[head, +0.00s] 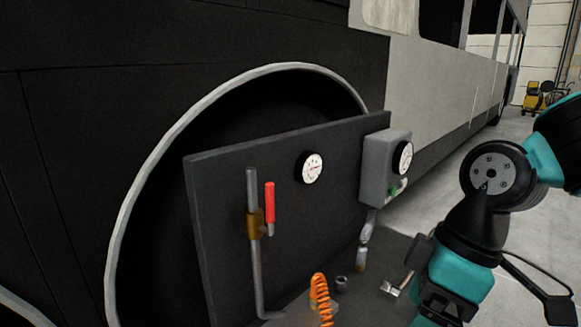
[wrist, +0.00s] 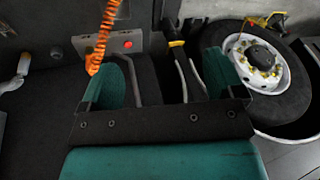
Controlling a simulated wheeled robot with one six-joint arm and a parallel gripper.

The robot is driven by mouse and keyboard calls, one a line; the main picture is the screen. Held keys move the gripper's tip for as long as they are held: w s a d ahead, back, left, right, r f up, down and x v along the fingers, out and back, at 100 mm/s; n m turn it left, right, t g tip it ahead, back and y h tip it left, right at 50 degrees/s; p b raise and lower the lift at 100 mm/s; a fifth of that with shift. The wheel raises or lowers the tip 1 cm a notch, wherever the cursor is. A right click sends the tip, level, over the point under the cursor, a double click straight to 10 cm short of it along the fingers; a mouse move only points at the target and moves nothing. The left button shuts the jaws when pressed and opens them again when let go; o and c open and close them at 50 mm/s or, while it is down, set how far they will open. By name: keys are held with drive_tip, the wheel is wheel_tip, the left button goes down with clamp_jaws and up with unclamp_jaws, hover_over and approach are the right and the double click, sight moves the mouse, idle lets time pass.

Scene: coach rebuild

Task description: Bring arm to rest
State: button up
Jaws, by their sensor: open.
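My arm (head: 480,225), teal and black, comes in from the right edge of the head view and bends downward in front of the bus. Its lower end runs near the bottom edge there, and I cannot make out the fingertips in that view. In the wrist view my gripper (wrist: 160,75) shows its teal fingers spread apart on a dark mount. It is open and I see nothing clamped in it. Dark and grey shapes lie beyond the gap between the fingers.
A dark panel (head: 225,230) carries a red-handled valve (head: 270,202), a gauge (head: 312,167) and a grey box (head: 378,170). An orange coiled hose (head: 320,296) stands at the panel's foot. In the wrist view a wheel (wrist: 262,65) lies right. Floor is clear along the bus.

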drive_tip(key=s+r+m, duration=0.2)
drive_tip(key=s+m, duration=0.3)
drive_tip(key=s, duration=0.1)
wheel_tip(320, 180, up, 21)
drive_tip(key=a+p, duration=0.1)
drive_tip(key=p, duration=2)
drive_tip(key=shift+s+r+t, duration=0.15)
drive_tip(key=shift+r+t, duration=0.05)
drive_tip(key=shift+t, duration=0.2)
